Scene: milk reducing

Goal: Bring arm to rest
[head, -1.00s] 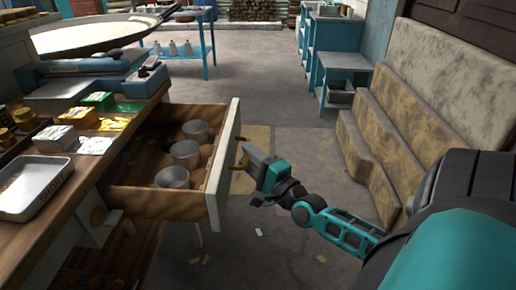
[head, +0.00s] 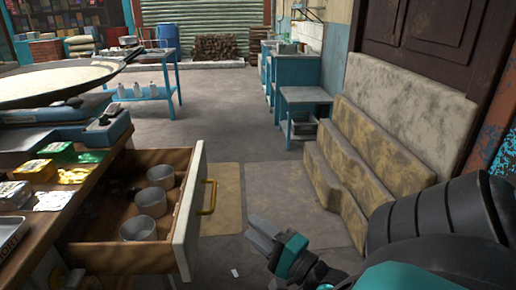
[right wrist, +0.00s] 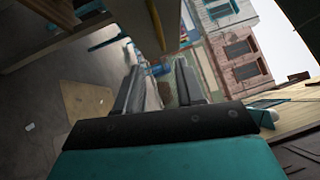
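My right gripper (head: 262,234) shows low in the middle of the head view, to the right of the open drawer and apart from its yellow handle (head: 208,197). In the right wrist view its two dark fingers (right wrist: 158,85) stand apart with nothing between them. The drawer (head: 190,215) is pulled out from the wooden counter and holds several metal cups (head: 151,202). My left gripper is not in view.
A stepped stone-like bench (head: 345,165) stands to the right, near my right arm. A teal table (head: 305,97) is behind it. A large pan (head: 55,85) and small packets (head: 60,150) are on the counter at left. Open floor (head: 225,150) lies ahead.

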